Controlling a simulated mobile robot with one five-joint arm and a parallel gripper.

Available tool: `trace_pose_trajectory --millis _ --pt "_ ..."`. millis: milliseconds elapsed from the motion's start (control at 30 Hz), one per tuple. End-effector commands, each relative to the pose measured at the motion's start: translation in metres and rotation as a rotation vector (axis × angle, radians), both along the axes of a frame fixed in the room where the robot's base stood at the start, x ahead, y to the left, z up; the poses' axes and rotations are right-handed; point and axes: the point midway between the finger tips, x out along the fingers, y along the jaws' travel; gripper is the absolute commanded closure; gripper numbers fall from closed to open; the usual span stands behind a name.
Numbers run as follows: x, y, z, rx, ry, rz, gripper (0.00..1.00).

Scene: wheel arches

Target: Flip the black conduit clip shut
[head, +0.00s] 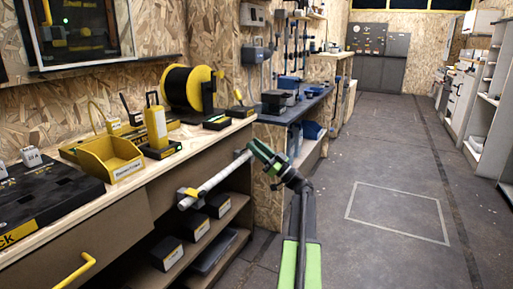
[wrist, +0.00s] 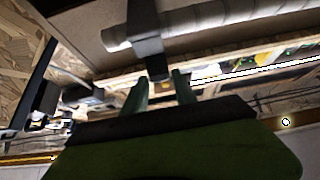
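A pale conduit (head: 215,178) runs along the front of the workbench in the head view and crosses the top of the wrist view (wrist: 205,25). A black clip (wrist: 145,28) wraps across the conduit in the wrist view. Its dark lower end hangs off the conduit, just beyond and between my fingertips. My gripper (wrist: 160,82) has two green fingers standing apart with a gap between them. I cannot tell whether either finger touches the clip. In the head view my gripper (head: 262,157) is at the conduit's far end and hides that part.
The workbench (head: 135,185) carries a yellow bin (head: 108,160) and a cable reel (head: 190,90). Small boxes (head: 195,225) stand on shelves under the conduit. The floor (head: 380,190) to the right is clear.

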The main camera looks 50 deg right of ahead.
Motion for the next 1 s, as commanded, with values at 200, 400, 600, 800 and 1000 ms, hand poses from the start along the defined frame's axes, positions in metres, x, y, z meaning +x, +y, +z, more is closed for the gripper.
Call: trace_pose_trajectory --millis 200,400,600,800,1000 --pt "0.000 0.000 0.000 0.000 0.000 0.001 0.51" --pt "-0.001 0.000 -0.001 0.000 0.000 0.001 0.51" --pt "-0.032 -0.007 -0.006 -0.001 0.002 -0.003 0.51" --pt "-0.083 -0.020 -0.006 -0.002 0.002 -0.002 0.51" --pt "-0.117 -0.029 -0.006 0.000 0.002 -0.001 0.51"
